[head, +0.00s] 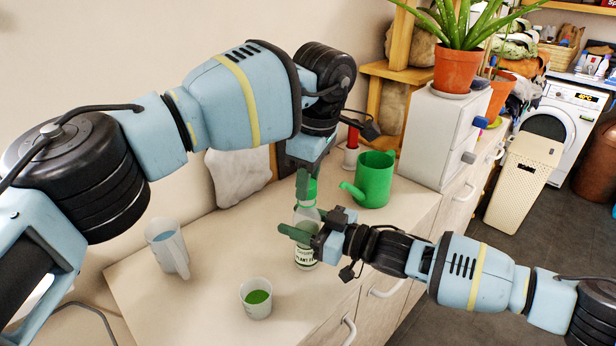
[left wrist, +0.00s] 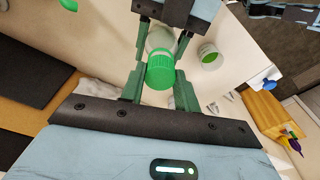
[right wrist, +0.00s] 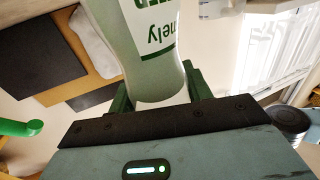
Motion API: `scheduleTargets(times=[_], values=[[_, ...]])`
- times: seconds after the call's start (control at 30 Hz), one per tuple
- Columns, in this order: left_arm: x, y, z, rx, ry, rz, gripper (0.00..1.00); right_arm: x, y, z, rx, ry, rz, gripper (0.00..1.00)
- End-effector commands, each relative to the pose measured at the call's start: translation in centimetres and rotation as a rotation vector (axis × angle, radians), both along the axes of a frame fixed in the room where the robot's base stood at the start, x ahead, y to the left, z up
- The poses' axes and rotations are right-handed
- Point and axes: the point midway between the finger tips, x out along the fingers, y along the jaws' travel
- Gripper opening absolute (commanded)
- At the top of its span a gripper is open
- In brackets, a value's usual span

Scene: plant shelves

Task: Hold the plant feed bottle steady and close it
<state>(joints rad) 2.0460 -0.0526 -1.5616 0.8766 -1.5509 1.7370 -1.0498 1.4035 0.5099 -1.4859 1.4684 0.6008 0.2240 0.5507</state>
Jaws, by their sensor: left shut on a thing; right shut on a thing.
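The plant feed bottle (head: 305,256) stands upright on the bench, pale and translucent with a white label. My right gripper (head: 306,236) is shut around its body from the right. The bottle fills the middle of the right wrist view (right wrist: 152,55), between the green fingers. The green cap (head: 311,188) is at the top of the bottle, and also shows in the left wrist view (left wrist: 160,70). My left gripper (head: 304,184) comes down from above and is shut on the cap. I cannot tell how tightly the cap sits on the neck.
A small cup with green liquid (head: 257,300) stands in front of the bottle. A clear jug (head: 168,247) is to the left. A green watering can (head: 374,180) and white cabinet (head: 445,135) stand behind to the right. The bench is clear between jug and cup.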

Motion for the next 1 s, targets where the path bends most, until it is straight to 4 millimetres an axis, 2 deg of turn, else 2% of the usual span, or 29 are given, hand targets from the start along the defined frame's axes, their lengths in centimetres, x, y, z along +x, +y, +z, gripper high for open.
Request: scheduleTargets(times=[0.5,0.53,0.63,0.77,1.0], values=[[0.01,0.02,-0.93,0.000,0.000,0.001,0.11,0.01,-0.02,0.01,0.000,-0.001,0.000,0.08],[0.01,0.03,-0.89,0.000,-0.001,0.001,0.11,0.01,-0.02,0.01,0.000,-0.001,0.000,0.00],[0.01,0.04,-0.88,0.000,-0.001,-0.028,0.11,0.01,-0.02,0.01,0.000,-0.001,0.000,0.00],[0.00,0.14,-0.88,0.000,-0.001,-0.180,0.11,0.01,-0.02,0.00,0.000,-0.001,0.000,0.00],[-0.10,0.16,-0.88,-0.001,-0.002,-0.614,0.11,0.01,-0.02,0.00,0.000,-0.001,0.000,0.00]])
